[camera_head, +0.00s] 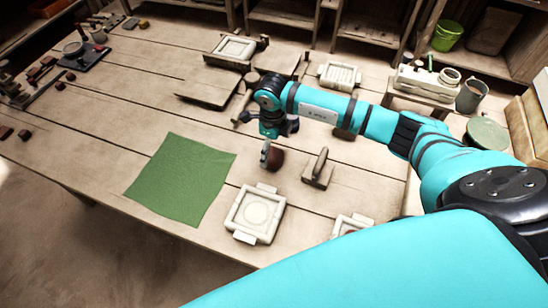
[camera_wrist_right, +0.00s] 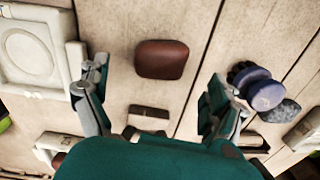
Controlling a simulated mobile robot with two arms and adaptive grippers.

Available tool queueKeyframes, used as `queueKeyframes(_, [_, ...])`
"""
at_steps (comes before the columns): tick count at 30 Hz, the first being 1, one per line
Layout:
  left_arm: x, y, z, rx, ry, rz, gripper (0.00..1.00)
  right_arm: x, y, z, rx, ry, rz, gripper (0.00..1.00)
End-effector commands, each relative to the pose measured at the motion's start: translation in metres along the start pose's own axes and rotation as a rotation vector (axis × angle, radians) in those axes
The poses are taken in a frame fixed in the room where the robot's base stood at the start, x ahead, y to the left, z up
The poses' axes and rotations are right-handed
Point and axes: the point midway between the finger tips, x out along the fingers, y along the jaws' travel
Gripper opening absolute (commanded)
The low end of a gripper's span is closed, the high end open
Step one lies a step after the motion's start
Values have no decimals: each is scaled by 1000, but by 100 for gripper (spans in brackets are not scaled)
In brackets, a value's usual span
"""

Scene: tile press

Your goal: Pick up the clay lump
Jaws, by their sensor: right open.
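The clay lump (camera_wrist_right: 162,59) is a reddish-brown rounded block on the wooden table in the right wrist view. It lies between the lines of my right gripper's two fingers (camera_wrist_right: 156,88), a little beyond their tips, and neither finger touches it there. In the head view the clay lump (camera_head: 277,160) shows as a dark brown shape right beside my right gripper (camera_head: 268,152), which points down and partly hides it. My right gripper is open and empty. My left gripper is not in view.
A white tile mould (camera_head: 256,213) and a wooden-handled block (camera_head: 318,172) stand close to the lump. A green cloth (camera_head: 182,178) lies to the left. In the wrist view a small brown block (camera_wrist_right: 148,118) and a purple-blue knob (camera_wrist_right: 258,88) are near the fingers.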

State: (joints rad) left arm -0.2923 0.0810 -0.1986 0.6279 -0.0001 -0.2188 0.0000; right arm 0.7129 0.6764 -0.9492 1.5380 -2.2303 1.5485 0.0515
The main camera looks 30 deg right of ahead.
Motion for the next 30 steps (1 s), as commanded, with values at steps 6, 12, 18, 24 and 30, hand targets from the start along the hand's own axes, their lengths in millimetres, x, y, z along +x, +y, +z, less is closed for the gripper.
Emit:
queueKeyframes(6, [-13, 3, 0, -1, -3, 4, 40, 30, 1, 0, 2, 4, 4, 94])
queueKeyframes(12, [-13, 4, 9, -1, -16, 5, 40, 49, 0, 0, 1, 1, 2, 94])
queueKeyframes(18, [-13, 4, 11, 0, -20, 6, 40, 50, 0, 1, 0, 0, 1, 94])
queueKeyframes(24, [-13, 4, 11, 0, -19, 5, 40, 49, 0, 1, 0, 0, 1, 69])
queueKeyframes(30, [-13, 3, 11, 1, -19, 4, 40, 49, 0, 1, 1, 0, 1, 43])
